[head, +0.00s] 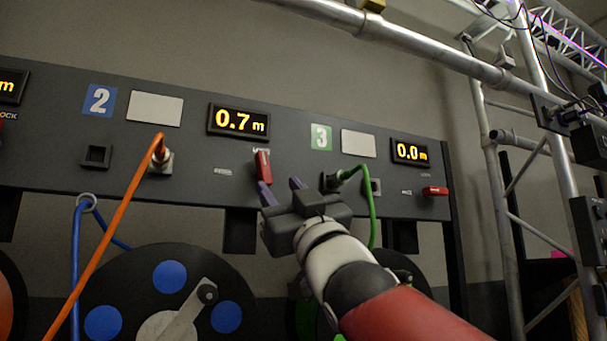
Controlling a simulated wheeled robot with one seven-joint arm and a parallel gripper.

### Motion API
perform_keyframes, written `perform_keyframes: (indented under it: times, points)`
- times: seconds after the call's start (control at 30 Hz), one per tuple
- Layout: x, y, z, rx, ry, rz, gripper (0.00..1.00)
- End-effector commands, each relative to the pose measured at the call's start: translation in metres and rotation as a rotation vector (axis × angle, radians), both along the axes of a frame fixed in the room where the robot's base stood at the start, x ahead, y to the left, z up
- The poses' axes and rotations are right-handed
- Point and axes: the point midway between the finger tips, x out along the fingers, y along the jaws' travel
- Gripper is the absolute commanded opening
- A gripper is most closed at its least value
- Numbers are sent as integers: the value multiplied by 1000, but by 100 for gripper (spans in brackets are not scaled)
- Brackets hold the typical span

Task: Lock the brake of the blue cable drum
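The blue cable drum (150,290), a black disc with blue round spots and a grey crank, is partly in view below the section marked with a blue 2 plate (99,101). A red brake lever (263,166) on that section stands upright, its top at a small label that it partly covers. A second small label, apparently FREE, is to its left. My gripper (281,189) is just below and right of the lever, fingers apart. The left finger is close to the lever's lower end; I cannot tell whether they touch. Nothing shows between the fingers.
An orange cable (117,225) runs from a plug on section 2; a blue cable (76,250) hangs through a ring. A green cable (370,205) is close right of my gripper. Section 3's red lever (435,191) lies horizontal. Displays read 0.7 m (238,121) and 0.0 m (411,152). Truss pipes stand right.

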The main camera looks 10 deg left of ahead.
Motion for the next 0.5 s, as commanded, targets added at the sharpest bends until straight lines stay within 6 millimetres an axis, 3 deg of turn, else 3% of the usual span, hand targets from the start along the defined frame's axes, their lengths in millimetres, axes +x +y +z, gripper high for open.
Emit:
perform_keyframes:
  times: [0.5]
  points:
    - [33,36,49,10,-1,18,38]
